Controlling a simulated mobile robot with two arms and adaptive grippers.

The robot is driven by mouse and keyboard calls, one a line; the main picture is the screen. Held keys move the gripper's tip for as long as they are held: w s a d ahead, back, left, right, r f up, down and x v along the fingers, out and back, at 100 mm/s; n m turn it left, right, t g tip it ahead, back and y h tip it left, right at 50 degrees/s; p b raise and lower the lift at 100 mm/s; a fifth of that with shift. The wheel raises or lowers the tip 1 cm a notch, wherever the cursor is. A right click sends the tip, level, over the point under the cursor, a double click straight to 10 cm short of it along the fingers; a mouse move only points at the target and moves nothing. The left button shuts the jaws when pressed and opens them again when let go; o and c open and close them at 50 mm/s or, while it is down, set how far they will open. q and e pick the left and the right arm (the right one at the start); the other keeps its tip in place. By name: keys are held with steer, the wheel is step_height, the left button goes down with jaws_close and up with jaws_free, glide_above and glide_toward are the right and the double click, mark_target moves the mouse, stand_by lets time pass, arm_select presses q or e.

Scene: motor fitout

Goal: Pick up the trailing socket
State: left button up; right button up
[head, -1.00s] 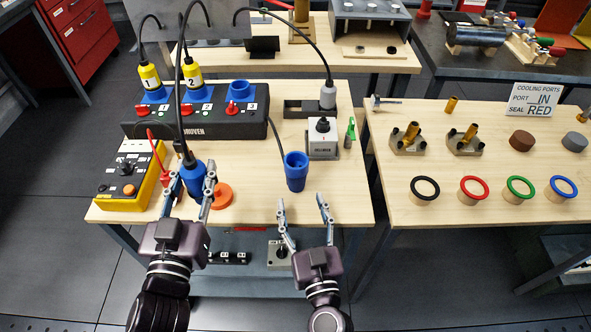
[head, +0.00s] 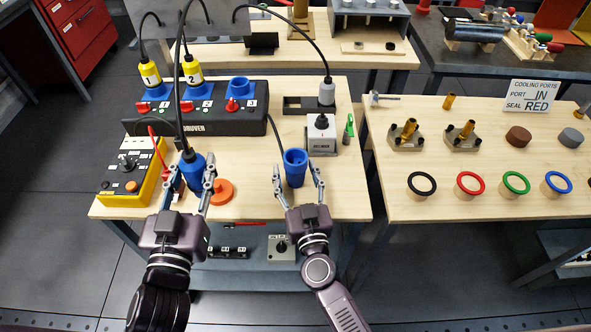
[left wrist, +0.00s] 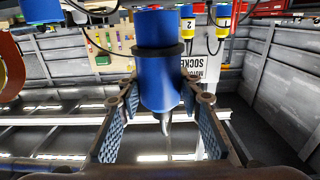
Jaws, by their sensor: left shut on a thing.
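The trailing socket (head: 295,170) is a blue, open-topped cup standing upright on the wooden table, with a black cable rising behind it towards the black drive unit. My right gripper (head: 298,176) has one finger on each side of it. The fingers look spread, and I cannot tell whether they touch it. My left gripper (head: 195,182) is shut on a blue plug (head: 194,165) whose thick black cable rises from its top. In the left wrist view, this blue plug (left wrist: 160,85) with a dark collar stands between the fingers.
An orange disc (head: 221,192) lies between the grippers. A yellow control box (head: 133,175) stands at the left. The black drive unit (head: 190,124) with yellow plugs stands behind. A white-and-grey box (head: 321,136) is behind the socket to the right. Coloured rings stand on the right table (head: 450,206).

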steer(key=c, duration=1.3)
arm_select(q)
steer(key=shift+r, duration=0.15)
arm_select(e)
steer(key=shift+r, duration=0.2)
